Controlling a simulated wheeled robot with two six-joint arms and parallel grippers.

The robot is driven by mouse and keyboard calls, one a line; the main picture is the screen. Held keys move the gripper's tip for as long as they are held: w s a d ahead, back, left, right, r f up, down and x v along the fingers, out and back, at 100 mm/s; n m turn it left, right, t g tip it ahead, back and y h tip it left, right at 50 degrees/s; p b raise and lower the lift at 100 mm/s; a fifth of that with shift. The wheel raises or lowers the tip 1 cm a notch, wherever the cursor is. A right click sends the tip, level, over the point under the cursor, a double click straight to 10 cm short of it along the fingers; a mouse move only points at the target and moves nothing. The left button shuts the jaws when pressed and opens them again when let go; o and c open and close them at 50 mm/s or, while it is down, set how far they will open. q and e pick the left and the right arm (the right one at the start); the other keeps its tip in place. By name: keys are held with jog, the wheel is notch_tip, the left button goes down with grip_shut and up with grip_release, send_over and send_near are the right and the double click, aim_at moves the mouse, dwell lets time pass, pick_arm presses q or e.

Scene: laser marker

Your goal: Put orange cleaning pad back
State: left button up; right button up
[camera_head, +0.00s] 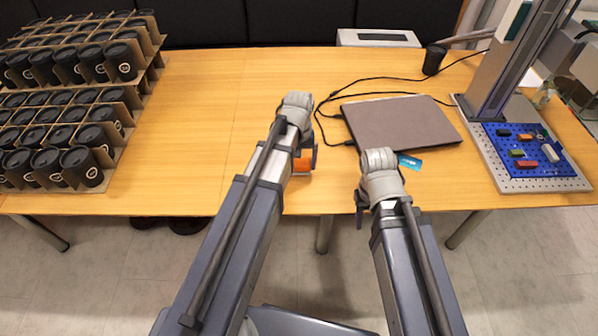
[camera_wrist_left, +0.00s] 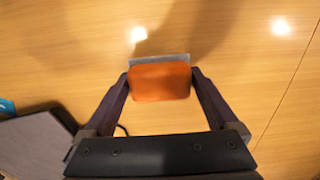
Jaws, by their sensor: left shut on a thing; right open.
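The orange cleaning pad (camera_wrist_left: 160,82) is between the two fingers of my left gripper (camera_wrist_left: 160,85) in the left wrist view. A grey strip shows along its far edge. In the head view the pad (camera_head: 303,163) shows as an orange patch beside my left wrist, partly hidden by the arm. My left gripper (camera_head: 309,150) is shut on it over the table near the front edge. I cannot tell the exact height above the wood. My right gripper (camera_head: 361,209) is mostly hidden by its wrist, at the table's front edge, open, with nothing seen in it.
A closed laptop (camera_head: 400,122) with cables lies right of centre, a blue card (camera_head: 410,162) by its front edge. The laser marker's base (camera_head: 512,180) with a blue plate (camera_head: 528,150) stands at right. Stacked cup trays (camera_head: 130,117) fill the left. Table (camera_head: 205,110) left of centre is clear.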

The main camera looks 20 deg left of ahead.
aim_at(299, 170)
pick_arm(q)
jog(key=shift+f+b, duration=1.35)
jog(key=shift+f, duration=0.35)
jog(key=shift+f, duration=0.15)
jog(key=o, duration=0.8)
jog(key=shift+o, duration=0.2)
notch_tip(299, 170, up, 12)
jog(key=p, duration=1.2)
jog(key=shift+r, duration=0.25)
jog(key=s+d+m+y, duration=0.1)
jog(key=s+d+m, duration=0.6)
jog(key=s+d, duration=0.3)
jog(key=s, duration=0.4)
jog(key=shift+d, duration=0.25)
jog(key=shift+s, duration=0.1)
